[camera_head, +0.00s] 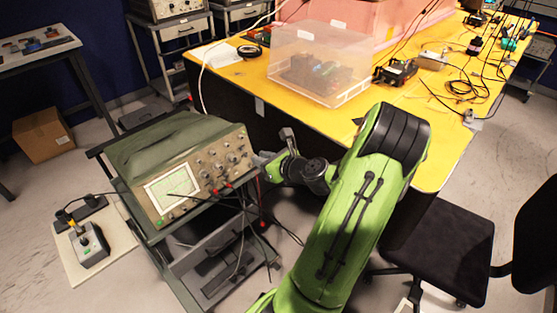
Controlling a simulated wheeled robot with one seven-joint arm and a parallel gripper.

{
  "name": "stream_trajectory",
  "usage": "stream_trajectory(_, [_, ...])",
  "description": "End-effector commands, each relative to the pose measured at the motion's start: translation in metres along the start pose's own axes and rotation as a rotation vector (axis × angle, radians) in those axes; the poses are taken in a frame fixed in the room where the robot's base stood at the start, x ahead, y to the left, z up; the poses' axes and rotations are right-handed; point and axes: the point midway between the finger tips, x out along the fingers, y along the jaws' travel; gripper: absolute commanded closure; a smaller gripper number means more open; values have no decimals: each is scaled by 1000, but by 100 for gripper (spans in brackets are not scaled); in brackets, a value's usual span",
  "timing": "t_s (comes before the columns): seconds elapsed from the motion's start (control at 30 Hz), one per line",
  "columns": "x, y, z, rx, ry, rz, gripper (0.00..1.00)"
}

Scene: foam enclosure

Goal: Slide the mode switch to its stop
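A green oscilloscope (160,150) stands on a dark cart, with a lit screen (172,193) and a panel of knobs (222,160) facing the lower right. I cannot single out the mode switch among the small controls on this panel. My gripper (264,161) is at the right end of the panel, close to its edge. I cannot tell whether it touches the panel. Its fingers are too small and partly hidden by my wrist to show whether they are open or shut.
The cart (210,255) has a lower shelf and hanging cables. A yellow table (410,98) with a clear plastic box (318,62) stands behind my arm. A black chair (445,250) is at the right. A grey control box (89,245) sits on a board at the lower left.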

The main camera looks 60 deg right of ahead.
Motion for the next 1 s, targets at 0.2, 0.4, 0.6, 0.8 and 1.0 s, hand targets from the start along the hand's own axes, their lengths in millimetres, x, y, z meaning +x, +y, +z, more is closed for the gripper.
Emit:
stream_trajectory(0.2, [-64, -1, 3, 4, 2, -6, 81])
stream_trajectory(0.4, [-97, -1, 2, 0, 1, -2, 81])
stream_trajectory(0.6, [-102, 0, 0, 0, 0, 1, 81])
stream_trajectory(0.8, [-102, 0, 0, 0, 1, 1, 81])
stream_trajectory(1.0, [-101, 0, 0, 0, 1, 0, 81])
